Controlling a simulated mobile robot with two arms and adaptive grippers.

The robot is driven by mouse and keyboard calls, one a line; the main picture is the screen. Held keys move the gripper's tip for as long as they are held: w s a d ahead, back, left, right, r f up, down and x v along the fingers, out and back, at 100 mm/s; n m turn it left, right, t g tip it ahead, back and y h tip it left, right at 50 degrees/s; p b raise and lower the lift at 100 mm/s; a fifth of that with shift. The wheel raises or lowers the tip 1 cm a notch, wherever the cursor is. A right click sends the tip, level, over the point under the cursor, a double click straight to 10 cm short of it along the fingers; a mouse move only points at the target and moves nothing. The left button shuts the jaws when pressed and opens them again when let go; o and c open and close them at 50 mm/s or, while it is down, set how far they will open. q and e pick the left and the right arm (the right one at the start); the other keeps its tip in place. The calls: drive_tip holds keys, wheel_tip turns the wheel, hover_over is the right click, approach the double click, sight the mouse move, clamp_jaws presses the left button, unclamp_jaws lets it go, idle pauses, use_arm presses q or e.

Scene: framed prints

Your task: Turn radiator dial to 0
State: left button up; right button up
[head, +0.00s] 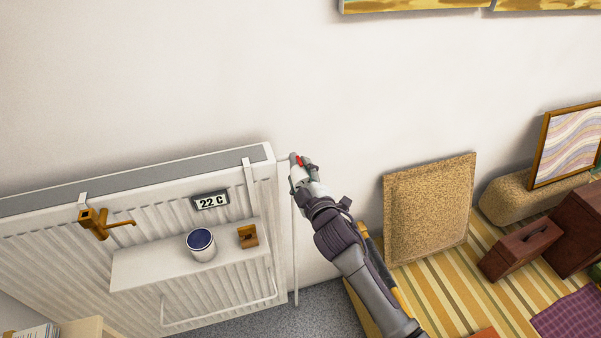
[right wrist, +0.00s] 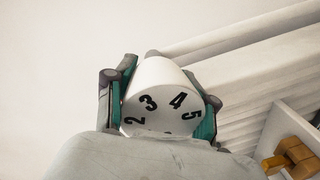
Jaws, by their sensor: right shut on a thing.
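The radiator (head: 60,262) is white and ribbed, and hangs on the wall at the left of the head view. The radiator dial (right wrist: 161,95) is a white knob with black numbers; 2, 3, 4 and 5 show in the right wrist view. My right gripper (head: 301,166) is at the radiator's upper right corner. Its two fingers are on either side of the dial and shut on it. The lower part of the dial face is hidden behind my gripper body, and I cannot tell which number is set. My left gripper is not in view.
A shelf (head: 150,270) on the radiator's front holds a blue-and-white cup (head: 201,246) and a small wooden item (head: 248,236). A 22 C display (head: 211,201) and an orange-brown hook (head: 97,224) hang above. A cork-like panel (head: 428,212) leans on the wall at right.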

drive_tip(key=shift+r, duration=0.2)
idle(0.3)
drive_tip(key=o, duration=1)
drive_tip(key=shift+c, duration=0.2)
drive_tip(key=shift+o, duration=0.9)
drive_tip(key=shift+f, duration=0.1)
drive_tip(key=v, duration=1.2)
